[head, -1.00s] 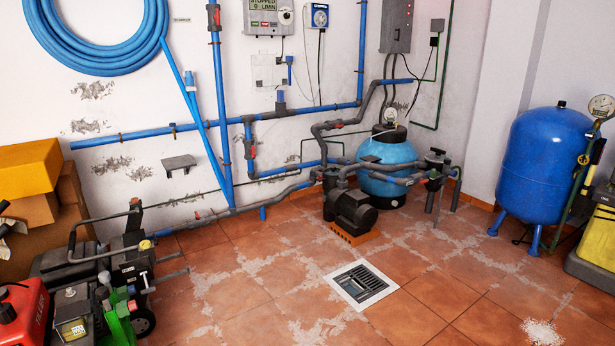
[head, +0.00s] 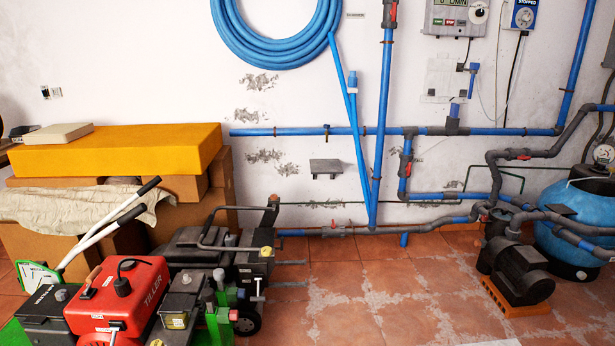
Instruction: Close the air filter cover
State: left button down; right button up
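A red machine marked TILLER (head: 118,290) stands at the lower left in the head view. It has a black cap on top and white handlebars (head: 108,222) with black grips. A black box (head: 48,305) sits at its left. A second machine with a black body and green parts (head: 218,318) stands just right of it. I cannot pick out the air filter cover or tell whether it is open. Neither of my grippers is in view.
Cardboard boxes (head: 222,192) with a yellow top box (head: 120,150) and a draped cloth (head: 75,203) stand behind the machines. A pump (head: 515,270) and blue tank (head: 575,235) stand at right. Tiled floor (head: 365,285) between is clear.

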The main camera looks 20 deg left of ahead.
aim_at(42, 306)
jog(key=i+j+u, duration=0.1)
jog(key=i+u, duration=0.15)
jog(key=u, duration=0.15)
jog(key=i+u, duration=0.25)
jog(key=u, duration=0.2)
jog(key=i+u, duration=0.25)
jog(key=u, duration=0.15)
jog(key=i+u, duration=0.35)
jog(key=i, duration=0.55)
